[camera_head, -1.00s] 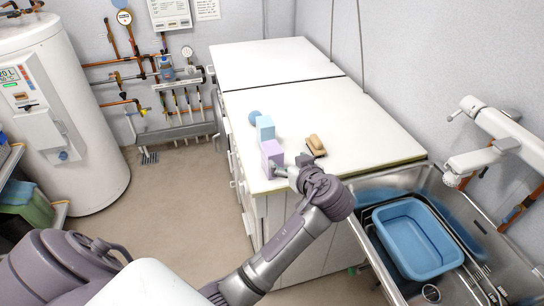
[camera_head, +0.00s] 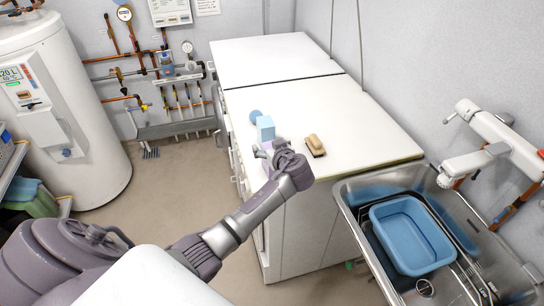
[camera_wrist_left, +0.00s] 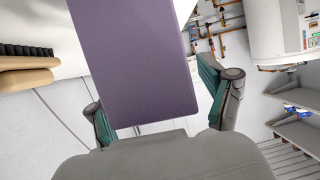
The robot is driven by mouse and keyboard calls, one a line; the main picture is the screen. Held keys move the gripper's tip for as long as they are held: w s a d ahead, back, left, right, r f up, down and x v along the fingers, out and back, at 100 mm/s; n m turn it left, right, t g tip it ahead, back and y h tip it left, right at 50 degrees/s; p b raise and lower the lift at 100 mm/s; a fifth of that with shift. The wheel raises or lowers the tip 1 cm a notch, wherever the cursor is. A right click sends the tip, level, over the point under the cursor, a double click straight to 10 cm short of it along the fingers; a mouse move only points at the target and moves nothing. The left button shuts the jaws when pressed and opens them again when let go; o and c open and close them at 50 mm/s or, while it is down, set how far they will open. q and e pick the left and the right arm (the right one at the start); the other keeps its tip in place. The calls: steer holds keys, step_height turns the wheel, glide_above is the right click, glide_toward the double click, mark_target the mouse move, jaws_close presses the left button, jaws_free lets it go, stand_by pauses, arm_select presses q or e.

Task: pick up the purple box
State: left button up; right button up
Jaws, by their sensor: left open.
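The purple box (camera_wrist_left: 140,65) fills the middle of the left wrist view, between the two fingers of my left gripper (camera_wrist_left: 155,105). The fingers are spread, one on each side of the box, with a narrow gap visible on the right. In the head view my left gripper (camera_head: 264,153) is at the near left edge of the white counter top and hides most of the purple box. Whether either finger touches the box I cannot tell. My right gripper is not in view.
A light blue box (camera_head: 265,129) stands just behind my left gripper, with a blue ball (camera_head: 256,116) beyond it. A wooden brush (camera_head: 315,146) lies to the right on the white counter (camera_head: 350,125). A metal sink with a blue basin (camera_head: 412,236) is at the right.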

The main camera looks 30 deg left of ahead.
arm_select(q)
steer(key=shift+w+a, duration=0.1)
steer(key=c, duration=1.2)
steer(key=shift+o, duration=0.2)
